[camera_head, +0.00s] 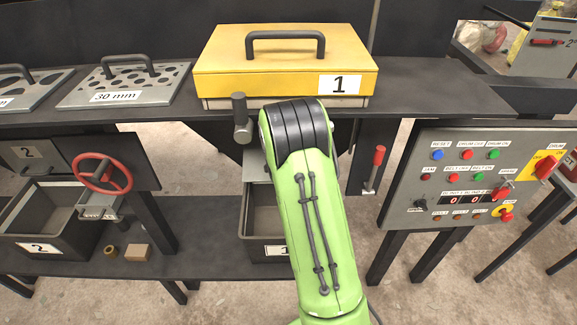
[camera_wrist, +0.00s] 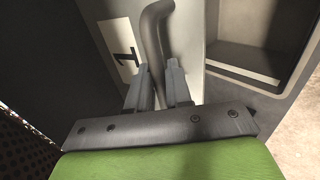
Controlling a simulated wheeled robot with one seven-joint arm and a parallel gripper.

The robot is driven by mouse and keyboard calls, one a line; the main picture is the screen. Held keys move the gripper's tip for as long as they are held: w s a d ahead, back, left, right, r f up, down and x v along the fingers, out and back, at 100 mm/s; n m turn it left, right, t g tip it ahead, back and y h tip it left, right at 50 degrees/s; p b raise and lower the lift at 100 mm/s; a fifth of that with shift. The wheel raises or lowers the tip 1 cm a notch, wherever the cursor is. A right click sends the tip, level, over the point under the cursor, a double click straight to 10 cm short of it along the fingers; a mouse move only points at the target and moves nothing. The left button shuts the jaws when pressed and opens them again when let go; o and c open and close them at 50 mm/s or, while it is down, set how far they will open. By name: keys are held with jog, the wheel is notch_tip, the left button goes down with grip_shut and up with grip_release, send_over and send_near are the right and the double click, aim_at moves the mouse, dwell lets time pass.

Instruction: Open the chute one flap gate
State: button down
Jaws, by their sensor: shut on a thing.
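In the wrist view, a grey plate with a white "1" label (camera_wrist: 123,48) carries a bent grey bar handle (camera_wrist: 156,25). I take this plate to be the chute one flap gate. My gripper (camera_wrist: 157,70) has one finger on each side of the handle and is shut on it. In the head view, my green arm reaches forward and hides the gripper and the handle. A piece of light grey plate (camera_head: 255,166) shows left of the arm, above the bin labelled 1 (camera_head: 262,245). How far the gate stands open cannot be told.
A yellow lidded box labelled 1 (camera_head: 285,62) sits on the bench above the arm. A red-handled lever (camera_head: 376,165) and a control panel (camera_head: 465,175) stand to the right. A red handwheel (camera_head: 103,174) and a bin labelled 2 (camera_head: 45,247) are left.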

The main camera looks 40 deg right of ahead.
jog(key=shift+w+r, duration=0.1)
jog(key=shift+r, duration=0.65)
jog(key=c, duration=1.2)
grip_release()
jog(key=shift+w+d, duration=0.1)
jog(key=shift+c, duration=0.2)
jog(key=shift+f, duration=0.1)
jog(key=p+v, duration=0.2)
jog(key=v, duration=1.3)
jog(key=shift+s+a, duration=0.25)
jog(key=shift+a, duration=0.05)
